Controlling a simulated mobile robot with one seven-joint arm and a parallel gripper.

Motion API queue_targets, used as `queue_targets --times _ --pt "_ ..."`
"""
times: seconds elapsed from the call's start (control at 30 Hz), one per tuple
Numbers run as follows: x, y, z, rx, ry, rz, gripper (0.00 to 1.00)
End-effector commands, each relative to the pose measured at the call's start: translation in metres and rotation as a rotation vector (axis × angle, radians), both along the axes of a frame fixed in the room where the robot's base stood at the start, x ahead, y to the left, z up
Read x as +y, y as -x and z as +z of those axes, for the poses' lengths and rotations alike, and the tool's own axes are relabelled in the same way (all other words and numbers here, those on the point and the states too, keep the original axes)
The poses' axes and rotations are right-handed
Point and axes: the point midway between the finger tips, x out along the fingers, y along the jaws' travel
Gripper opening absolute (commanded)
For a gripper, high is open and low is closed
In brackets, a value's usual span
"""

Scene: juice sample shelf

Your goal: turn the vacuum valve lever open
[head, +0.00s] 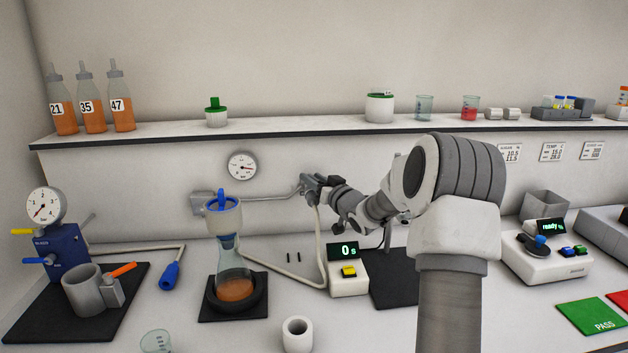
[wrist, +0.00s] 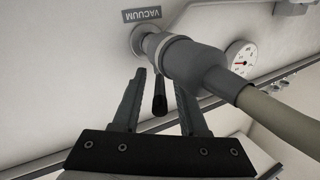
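The vacuum valve (wrist: 192,62) is a grey fitting on the wall beside a VACUUM label (wrist: 142,15) in the wrist view, with a thick pale hose (wrist: 270,112) running from it. Its black lever (wrist: 160,98) hangs down from the valve body. My gripper (wrist: 160,78) is open, its two fingers on either side of the lever. A gap shows on both sides, so the fingers appear not to touch it. In the head view my gripper (head: 326,188) is at the valve (head: 308,183) on the back wall, and the lever is hard to make out there.
A wall gauge (head: 242,166) hangs left of the valve. Below stand a flask (head: 235,265) with a funnel (head: 224,217) and a timer (head: 348,280) reading 0 s. The hose (head: 290,275) loops across the bench. A shelf (head: 300,124) with bottles and beakers runs above.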

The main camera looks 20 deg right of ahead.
Motion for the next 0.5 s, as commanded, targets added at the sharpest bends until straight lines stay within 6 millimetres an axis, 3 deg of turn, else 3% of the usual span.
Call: queue_targets --times 0.03,0.2,0.5 --pt "-0.0001 0.0002 0.0001 0.0 0.0 0.0 0.32" --pt "-0.0002 0.0003 0.0001 0.0 0.0 0.0 0.01" --pt "-0.0002 0.0004 0.0001 0.0 0.0 0.0 0.0"
